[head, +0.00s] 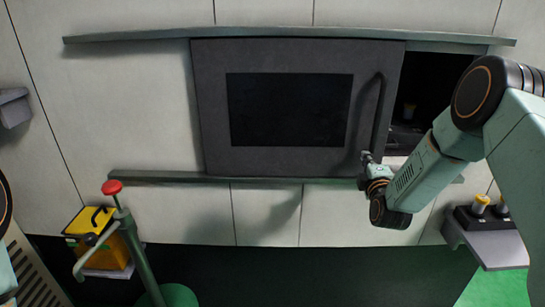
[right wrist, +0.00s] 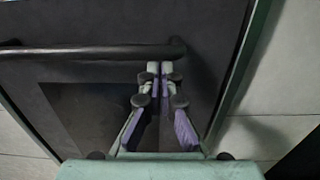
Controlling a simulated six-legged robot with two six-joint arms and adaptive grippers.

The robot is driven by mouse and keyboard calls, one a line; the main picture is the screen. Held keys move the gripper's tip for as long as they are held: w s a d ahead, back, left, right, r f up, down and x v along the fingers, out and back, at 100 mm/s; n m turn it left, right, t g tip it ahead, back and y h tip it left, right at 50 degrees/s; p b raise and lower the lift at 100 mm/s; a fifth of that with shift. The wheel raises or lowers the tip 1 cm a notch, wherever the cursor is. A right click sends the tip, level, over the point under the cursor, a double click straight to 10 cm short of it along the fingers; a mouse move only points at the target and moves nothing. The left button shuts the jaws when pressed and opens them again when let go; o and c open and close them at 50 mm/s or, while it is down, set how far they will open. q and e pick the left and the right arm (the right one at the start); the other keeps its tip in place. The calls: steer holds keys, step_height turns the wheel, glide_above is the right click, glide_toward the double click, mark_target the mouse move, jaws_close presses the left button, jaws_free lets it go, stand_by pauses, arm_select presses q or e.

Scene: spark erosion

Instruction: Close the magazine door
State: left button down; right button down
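The magazine door (head: 215,110) is a dark grey sliding panel with a black window, hung between two rails. It stands partly open: a dark gap (head: 425,85) shows at its right. Its black bar handle (head: 378,105) runs upright near the right edge; in the right wrist view the handle (right wrist: 90,52) lies across the picture. My right gripper (head: 366,158) is at the handle's lower end. In the right wrist view its fingertips (right wrist: 160,68) are together, right beside the bar near its end; I cannot tell whether they touch it. My left gripper is out of view.
The upper rail (head: 130,36) and lower rail (head: 150,177) run along a pale panelled wall. A red-knobbed green stand (head: 128,225) and a yellow box (head: 88,222) are at lower left. A grey shelf (head: 490,240) with yellow-topped items is at lower right.

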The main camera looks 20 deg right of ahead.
steer(key=s+d+p, duration=0.1)
steer(key=s+d, duration=0.3)
steer(key=d, duration=0.9)
steer(key=s+d+p, duration=0.1)
steer(key=s+d, duration=0.4)
steer(key=d, duration=0.9)
steer(key=shift+d+r+p, duration=0.15)
steer(key=shift+d+p, duration=0.15)
steer(key=shift+p, duration=0.05)
steer(key=shift+s+d, duration=0.1)
steer(key=shift+d, duration=0.05)
